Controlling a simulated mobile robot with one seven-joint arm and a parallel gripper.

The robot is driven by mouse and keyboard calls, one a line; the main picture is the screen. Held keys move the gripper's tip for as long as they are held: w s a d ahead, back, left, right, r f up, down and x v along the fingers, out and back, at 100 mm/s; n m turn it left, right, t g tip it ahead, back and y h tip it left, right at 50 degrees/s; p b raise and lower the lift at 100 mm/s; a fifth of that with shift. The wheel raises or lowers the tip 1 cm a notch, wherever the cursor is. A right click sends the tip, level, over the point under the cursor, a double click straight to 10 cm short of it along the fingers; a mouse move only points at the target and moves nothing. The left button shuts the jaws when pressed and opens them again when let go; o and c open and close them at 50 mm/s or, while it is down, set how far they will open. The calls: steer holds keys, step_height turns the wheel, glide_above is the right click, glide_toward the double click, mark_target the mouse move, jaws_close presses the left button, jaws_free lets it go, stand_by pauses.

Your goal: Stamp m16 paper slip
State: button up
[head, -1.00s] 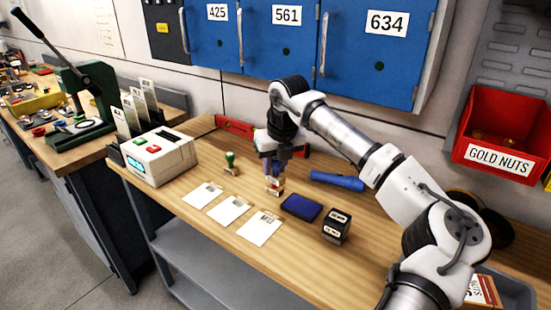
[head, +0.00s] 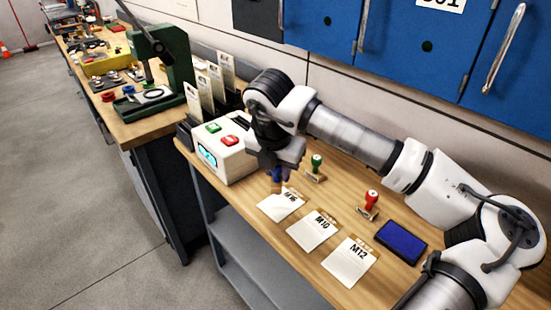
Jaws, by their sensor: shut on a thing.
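The M16 paper slip (head: 276,207) lies flat on the wooden bench, leftmost of three slips. My gripper (head: 278,176) points down at the upper edge of this slip. It is shut on a small stamp (head: 279,188) with a bluish handle, mostly hidden by the fingers. I cannot tell whether the stamp's base touches the paper. A blue ink pad (head: 401,242) lies to the right. A green-handled stamp (head: 317,167) and a red-handled stamp (head: 369,204) stand upright behind the slips.
The M10 slip (head: 312,235) and M12 slip (head: 349,266) lie to the right of M16. A white box with green and red buttons (head: 224,152) stands close left of my gripper. A green press (head: 160,75) stands on the far bench.

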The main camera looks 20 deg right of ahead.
mark_target(276, 189)
steer(key=shift+w+a+f, duration=0.1)
steer(key=shift+a+f, duration=0.05)
steer(key=shift+f+b, duration=0.45)
steer(key=shift+f, duration=2.35)
steer(key=shift+f+b, duration=0.55)
steer(key=shift+b, duration=0.15)
steer(key=shift+r, duration=0.1)
steer(key=shift+r+p, duration=0.9)
steer(key=shift+r, duration=2.55)
steer(key=shift+f, duration=0.1)
